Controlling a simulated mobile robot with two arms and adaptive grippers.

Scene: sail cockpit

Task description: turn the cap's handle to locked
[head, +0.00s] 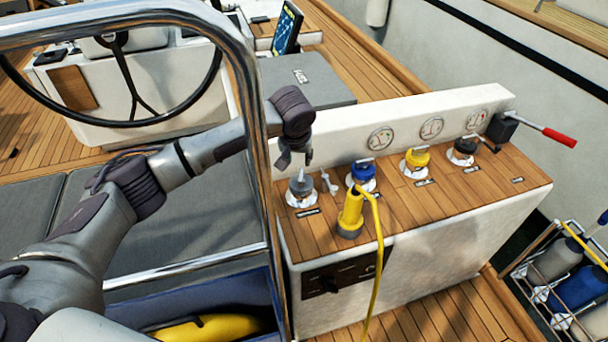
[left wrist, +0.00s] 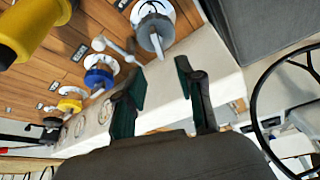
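Several round caps in white collars stand in a row on the wooden console top: a grey cap (head: 301,185), a blue cap (head: 362,173), a yellow cap (head: 416,158) and a black cap (head: 465,147). The grey cap has a flat upright handle; its locked mark cannot be read. In the left wrist view, the grey cap (left wrist: 152,32) lies just beyond my fingertips. My left gripper (head: 296,159) is open and empty, pointing down just above the grey cap and apart from it. My right gripper is not in view.
A yellow plug (head: 350,213) with a cable (head: 378,265) stands in front of the blue cap. A small white fitting (head: 329,184) sits beside the grey cap. A steel rail (head: 252,110) crosses in front of my left arm. A red-handled lever (head: 558,137) is at right.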

